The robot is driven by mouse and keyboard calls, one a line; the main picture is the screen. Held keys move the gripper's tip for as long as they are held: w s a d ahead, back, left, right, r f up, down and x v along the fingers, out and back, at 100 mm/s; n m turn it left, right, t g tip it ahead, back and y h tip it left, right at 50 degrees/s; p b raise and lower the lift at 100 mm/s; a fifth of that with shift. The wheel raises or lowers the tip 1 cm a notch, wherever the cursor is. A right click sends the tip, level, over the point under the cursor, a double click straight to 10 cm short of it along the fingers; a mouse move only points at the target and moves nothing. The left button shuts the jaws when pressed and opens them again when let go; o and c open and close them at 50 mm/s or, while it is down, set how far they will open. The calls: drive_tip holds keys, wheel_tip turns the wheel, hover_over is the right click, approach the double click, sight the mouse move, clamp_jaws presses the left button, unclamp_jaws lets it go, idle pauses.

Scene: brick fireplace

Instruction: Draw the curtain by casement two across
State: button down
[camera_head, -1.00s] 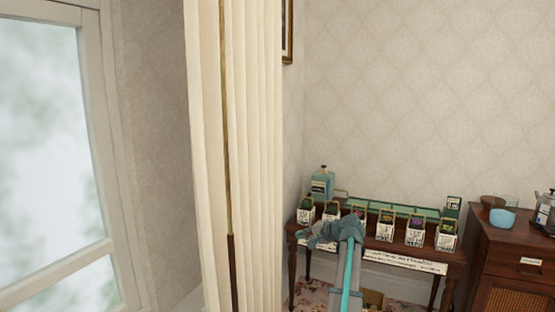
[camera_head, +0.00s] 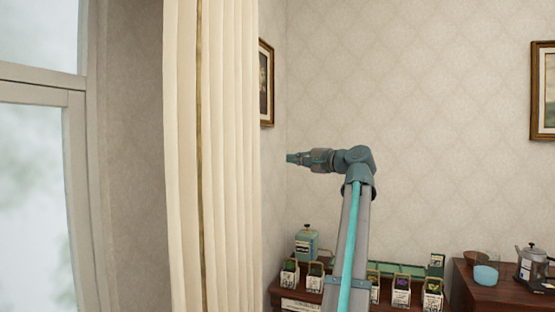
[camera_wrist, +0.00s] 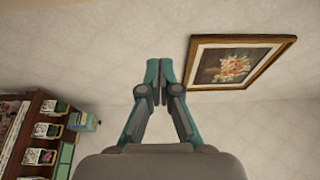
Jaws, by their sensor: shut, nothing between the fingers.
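The cream curtain (camera_head: 235,170) hangs gathered in narrow upright folds, left of centre in the head view. A thin brass-coloured rod (camera_head: 200,140) runs down its front; its lower end is out of view. A white-framed window (camera_head: 76,140) with blurred panes stands left of the curtain; no number shows on it. My gripper (camera_head: 290,158) is right of the curtain, pointing left towards it, with a gap in the picture between them. In the wrist view my gripper (camera_wrist: 154,78) has its fingers together with nothing between them. The curtain cannot be made out there.
A wooden table with small planted boxes (camera_head: 402,290) and a teal canister (camera_head: 306,243) stands below my arm. A framed flower picture (camera_wrist: 238,62) hangs on the wall. Wall space around my gripper looks clear.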

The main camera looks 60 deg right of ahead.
drive_tip(key=w+a+p, duration=0.2)
drive_tip(key=w+p, duration=0.2)
drive_tip(key=w, duration=0.4)
drive_tip(key=shift+w+f+p, duration=0.15)
drive_tip(key=shift+w+p, duration=0.25)
